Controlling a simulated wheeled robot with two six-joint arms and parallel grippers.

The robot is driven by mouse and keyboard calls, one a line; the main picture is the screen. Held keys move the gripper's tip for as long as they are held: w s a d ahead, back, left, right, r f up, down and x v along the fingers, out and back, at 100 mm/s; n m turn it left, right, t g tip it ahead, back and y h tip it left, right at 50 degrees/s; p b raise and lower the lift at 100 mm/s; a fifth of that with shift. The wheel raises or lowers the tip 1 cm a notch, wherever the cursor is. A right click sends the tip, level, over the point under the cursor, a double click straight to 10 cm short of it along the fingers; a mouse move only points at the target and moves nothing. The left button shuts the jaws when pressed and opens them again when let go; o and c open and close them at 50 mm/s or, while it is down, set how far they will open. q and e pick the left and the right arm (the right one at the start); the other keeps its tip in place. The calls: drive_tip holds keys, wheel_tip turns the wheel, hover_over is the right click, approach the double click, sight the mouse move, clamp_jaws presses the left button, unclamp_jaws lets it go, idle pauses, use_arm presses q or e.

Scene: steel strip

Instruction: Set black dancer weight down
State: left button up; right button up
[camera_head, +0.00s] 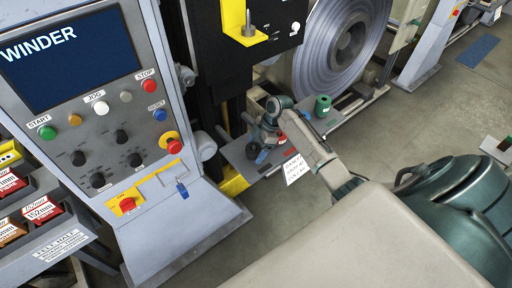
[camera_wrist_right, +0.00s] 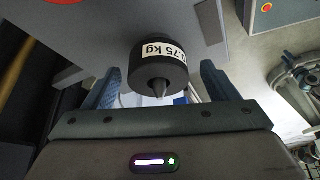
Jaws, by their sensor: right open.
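The black dancer weight (camera_wrist_right: 160,68), a short cylinder with a white "0.75 kg" label and a pointed tip, shows in the right wrist view. It stands against a grey surface, between or just beyond the spread fingers of my right gripper (camera_wrist_right: 160,84). The fingers are apart, with gaps to either side of the weight. In the head view my right gripper (camera_head: 264,140) is low over the grey shelf (camera_head: 242,163) beside the winder. There the gripper and its shadow make the weight hard to pick out. My left gripper is out of view.
The winder panel (camera_head: 90,110) rises at the left. A large steel coil (camera_head: 340,45) is behind.

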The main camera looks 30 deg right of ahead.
drive_tip(key=b+v, duration=0.2)
drive_tip(key=v, duration=0.8)
drive_tip(key=shift+r, duration=0.4)
